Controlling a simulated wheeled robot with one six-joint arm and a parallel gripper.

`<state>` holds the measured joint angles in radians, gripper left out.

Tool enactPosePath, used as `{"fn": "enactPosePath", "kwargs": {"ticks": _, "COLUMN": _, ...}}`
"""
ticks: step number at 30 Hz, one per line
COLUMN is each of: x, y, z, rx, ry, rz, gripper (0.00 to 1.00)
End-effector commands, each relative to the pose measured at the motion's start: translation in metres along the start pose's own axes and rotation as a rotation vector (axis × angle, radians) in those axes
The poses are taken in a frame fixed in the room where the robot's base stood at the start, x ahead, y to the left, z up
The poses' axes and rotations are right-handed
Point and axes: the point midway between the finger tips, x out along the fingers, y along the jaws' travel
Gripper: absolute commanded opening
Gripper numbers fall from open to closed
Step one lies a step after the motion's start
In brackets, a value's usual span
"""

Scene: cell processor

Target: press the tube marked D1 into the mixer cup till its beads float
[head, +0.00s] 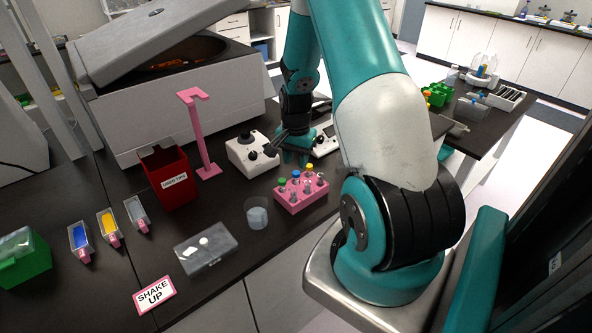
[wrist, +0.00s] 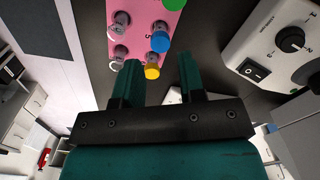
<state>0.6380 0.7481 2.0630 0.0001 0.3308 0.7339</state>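The white mixer (head: 250,158) stands left of my gripper, with a small black cup (head: 247,137) on top. Its knob and rocker switch fill the right of the wrist view (wrist: 262,45). A pink rack (head: 303,197) holds several capped tubes. I cannot read any D1 mark. My gripper (head: 296,158) is open and empty behind the rack; its fingers (wrist: 159,74) point toward the rack's yellow-capped end.
A clear beaker (head: 257,217), a lidded clear box (head: 206,250), a red bin (head: 170,180) and a pink stand (head: 206,140) are on the dark bench. A large grey centrifuge (head: 180,100) with raised lid stands behind. Another white device (head: 326,142) is right of my gripper.

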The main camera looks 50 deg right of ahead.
Motion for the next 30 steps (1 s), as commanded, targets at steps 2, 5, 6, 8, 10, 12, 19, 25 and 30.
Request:
{"fn": "enactPosePath", "kwargs": {"ticks": 2, "x": 0.015, "y": 0.001, "z": 0.001, "rx": -0.001, "ry": -0.005, "rz": 0.004, "gripper": 0.37}}
{"fn": "enactPosePath", "kwargs": {"ticks": 5, "x": 0.032, "y": 0.001, "z": 0.001, "rx": -0.001, "ry": -0.004, "rz": 0.003, "gripper": 0.37}}
{"fn": "enactPosePath", "kwargs": {"ticks": 6, "x": 0.038, "y": 0.001, "z": 0.001, "rx": -0.001, "ry": -0.003, "rz": 0.003, "gripper": 0.37}}
{"fn": "enactPosePath", "kwargs": {"ticks": 8, "x": 0.046, "y": 0.0, "z": 0.0, "rx": -0.001, "ry": -0.002, "rz": 0.001, "gripper": 0.37}}
{"fn": "enactPosePath", "kwargs": {"ticks": 10, "x": 0.052, "y": 0.0, "z": 0.0, "rx": -0.001, "ry": -0.001, "rz": 0.001, "gripper": 0.37}}
{"fn": "enactPosePath", "kwargs": {"ticks": 12, "x": 0.058, "y": 0.0, "z": 0.0, "rx": -0.001, "ry": -0.001, "rz": 0.001, "gripper": 0.37}}
{"fn": "enactPosePath", "kwargs": {"ticks": 19, "x": 0.062, "y": 0.0, "z": 0.0, "rx": -0.001, "ry": 0.001, "rz": -0.001, "gripper": 0.37}}
{"fn": "enactPosePath", "kwargs": {"ticks": 25, "x": 0.062, "y": 0.0, "z": 0.0, "rx": -0.001, "ry": 0.001, "rz": -0.001, "gripper": 0.18}}
{"fn": "enactPosePath", "kwargs": {"ticks": 30, "x": 0.062, "y": 0.0, "z": 0.0, "rx": -0.001, "ry": 0.0, "rz": -0.001, "gripper": 0.01}}
